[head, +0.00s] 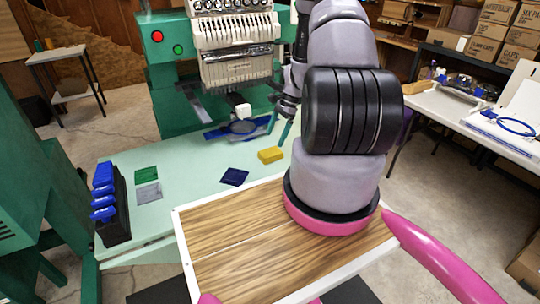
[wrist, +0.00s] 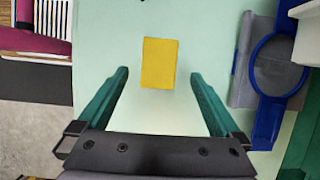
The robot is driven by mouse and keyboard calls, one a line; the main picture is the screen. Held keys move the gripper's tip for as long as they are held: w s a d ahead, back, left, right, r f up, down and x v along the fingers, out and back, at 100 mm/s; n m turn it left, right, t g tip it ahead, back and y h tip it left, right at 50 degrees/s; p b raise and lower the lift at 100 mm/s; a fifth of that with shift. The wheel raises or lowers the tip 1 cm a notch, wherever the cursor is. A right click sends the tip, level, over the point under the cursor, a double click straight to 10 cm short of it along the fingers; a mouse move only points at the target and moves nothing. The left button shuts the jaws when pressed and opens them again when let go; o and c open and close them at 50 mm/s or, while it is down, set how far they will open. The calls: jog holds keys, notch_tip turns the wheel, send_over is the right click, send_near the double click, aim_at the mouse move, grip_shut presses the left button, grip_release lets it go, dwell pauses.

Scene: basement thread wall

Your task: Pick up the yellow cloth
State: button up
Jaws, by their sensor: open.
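The yellow cloth (head: 270,155) is a small folded block lying flat on the pale green table (head: 200,165), in front of the embroidery machine. In the wrist view the yellow cloth (wrist: 158,63) is upright in the picture, centred between and a little beyond the fingertips. My gripper (wrist: 159,75) points down with its two green fingers spread wide and nothing between them. In the head view my gripper (head: 284,128) is partly hidden behind my arm, above and just right of the cloth.
A blue hoop (head: 243,127) lies under the machine head (head: 228,50), right of the cloth in the wrist view. Dark blue (head: 234,177), green (head: 146,173) and grey (head: 149,191) cloths lie to the left.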

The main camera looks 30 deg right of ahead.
aim_at(271, 151)
jog(key=shift+d+x, duration=0.2)
jog(key=shift+x, duration=1.5)
jog(key=shift+d+x, duration=0.25)
jog(key=shift+x, duration=1.5)
jog(key=shift+f, duration=0.15)
jog(key=c, duration=1.4)
jog(key=shift+r, duration=5.05)
